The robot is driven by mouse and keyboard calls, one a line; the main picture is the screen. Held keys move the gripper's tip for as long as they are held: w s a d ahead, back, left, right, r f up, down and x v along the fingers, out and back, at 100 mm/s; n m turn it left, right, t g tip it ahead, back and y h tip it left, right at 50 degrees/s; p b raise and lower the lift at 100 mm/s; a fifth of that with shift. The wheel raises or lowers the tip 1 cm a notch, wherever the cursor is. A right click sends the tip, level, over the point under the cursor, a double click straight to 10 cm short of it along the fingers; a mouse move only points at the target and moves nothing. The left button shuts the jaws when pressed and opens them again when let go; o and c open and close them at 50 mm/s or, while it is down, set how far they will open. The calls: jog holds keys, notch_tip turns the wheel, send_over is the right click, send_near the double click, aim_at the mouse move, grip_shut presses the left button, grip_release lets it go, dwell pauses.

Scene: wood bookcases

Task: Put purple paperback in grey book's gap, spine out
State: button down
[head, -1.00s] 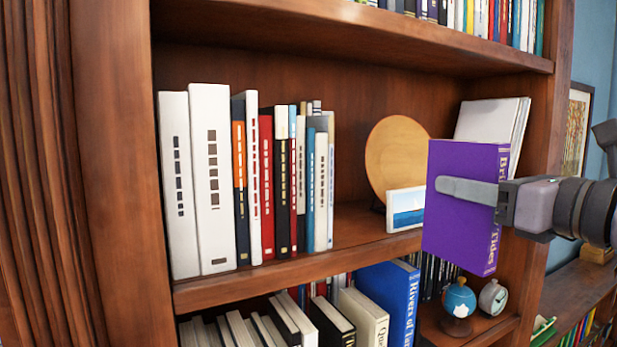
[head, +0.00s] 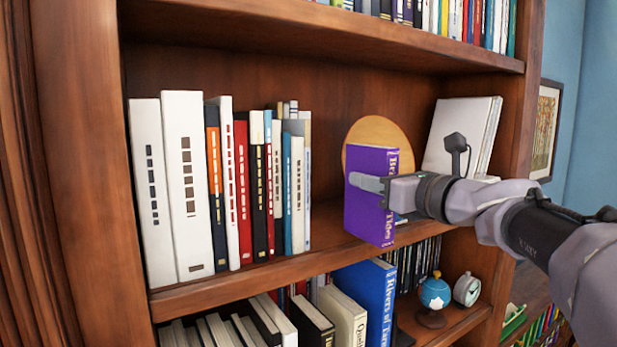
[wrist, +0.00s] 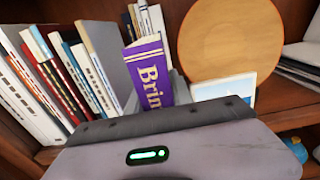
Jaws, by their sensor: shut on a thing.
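The purple paperback (head: 371,205) is upright in my gripper (head: 372,184), which is shut on it. In the head view it is in front of the shelf, right of the row of books, with its gold-lettered spine facing right toward my arm. In the wrist view the paperback (wrist: 151,72) shows its spine toward the camera. The row of books (head: 245,190) stands on the middle shelf, white ones at left, then dark, red and blue ones. A grey book (wrist: 101,50) is at the row's right end in the wrist view. I cannot make out its gap.
A round wooden disc (head: 378,132) and a small framed picture (wrist: 224,87) stand behind the paperback. Pale books (head: 455,135) lean at the shelf's right. The shelf board (head: 330,232) has bare room right of the row. A globe (head: 434,292) and clock (head: 467,289) are below.

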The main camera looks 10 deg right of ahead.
jog(key=f+x, duration=0.1)
jog(key=x, duration=0.8)
jog(key=shift+w+f, duration=0.25)
jog(key=shift+f, duration=0.2)
jog(key=shift+a+f, duration=0.15)
jog(key=shift+f, duration=0.05)
jog(key=c, duration=1)
grip_release()
jog(key=shift+c, duration=0.2)
jog(key=shift+f, duration=0.1)
